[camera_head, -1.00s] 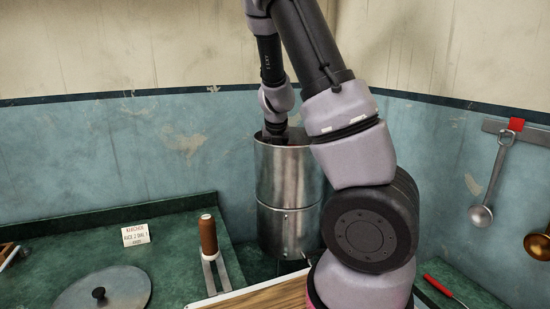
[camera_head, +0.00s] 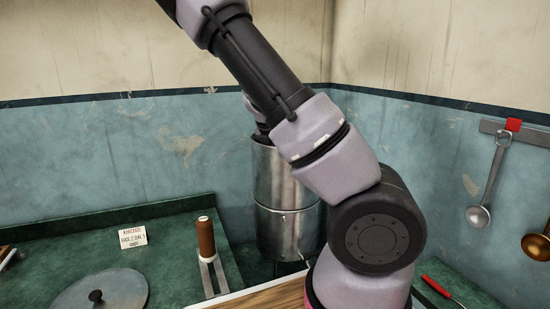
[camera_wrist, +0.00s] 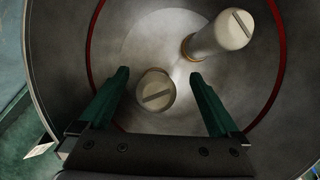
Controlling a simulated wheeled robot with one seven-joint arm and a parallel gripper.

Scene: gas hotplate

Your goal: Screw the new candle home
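The metal cylinder (camera_head: 285,190) stands open-topped behind my arm. In the wrist view I look down into it. Two pale candles with slotted tops stand inside: a near one (camera_wrist: 156,90) seen almost end-on, and a far one (camera_wrist: 218,35) showing its side and a tan lower edge. I cannot tell which is the new candle. My gripper (camera_wrist: 159,76) is open, its green fingers on either side of the near candle with gaps visible on both sides. In the head view the gripper is hidden by the cylinder and my arm. The candles' lower ends are hidden.
A lid with a black knob (camera_head: 120,290) and a card (camera_head: 132,237) are nearby. A red-handled tool (camera_head: 438,287) lies right; ladles (camera_head: 478,216) hang on the wall.

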